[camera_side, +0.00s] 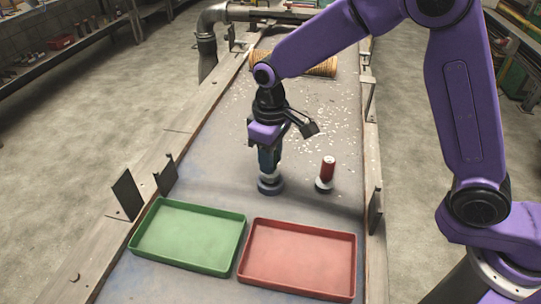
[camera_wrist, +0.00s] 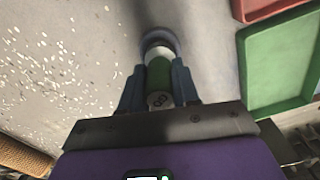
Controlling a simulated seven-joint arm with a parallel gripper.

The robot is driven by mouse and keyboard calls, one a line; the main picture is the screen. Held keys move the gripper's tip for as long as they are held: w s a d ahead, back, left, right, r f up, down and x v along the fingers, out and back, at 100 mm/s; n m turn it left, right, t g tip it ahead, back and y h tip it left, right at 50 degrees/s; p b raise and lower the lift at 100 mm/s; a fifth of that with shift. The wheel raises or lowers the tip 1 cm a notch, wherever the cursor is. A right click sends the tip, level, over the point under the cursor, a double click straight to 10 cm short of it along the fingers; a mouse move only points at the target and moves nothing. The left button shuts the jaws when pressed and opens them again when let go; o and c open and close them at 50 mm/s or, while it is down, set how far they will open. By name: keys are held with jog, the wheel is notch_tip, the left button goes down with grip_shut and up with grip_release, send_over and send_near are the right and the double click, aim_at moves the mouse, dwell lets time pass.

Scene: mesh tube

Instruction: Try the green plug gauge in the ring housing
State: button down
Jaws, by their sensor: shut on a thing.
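My gripper (camera_side: 268,166) points down over the ring housing (camera_side: 270,187), a low dark grey ring on the bench. In the wrist view my gripper (camera_wrist: 158,82) is shut on the green plug gauge (camera_wrist: 159,72), with one finger on each side. A pale band shows between fingers and ring in the side view. I cannot tell how far the gauge is inside the ring.
A red gauge (camera_side: 328,168) stands upright on a pale, dark-edged base right of the ring housing. A green tray (camera_side: 190,205) and a red tray (camera_side: 300,226) lie in front. Pale chips and a tan coil (camera_side: 321,66) lie farther back.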

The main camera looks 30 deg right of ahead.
jog(key=shift+f, duration=1.45)
dwell(2.4)
jog(key=shift+r, duration=0.1)
dwell(0.5)
jog(key=shift+r, duration=3.45)
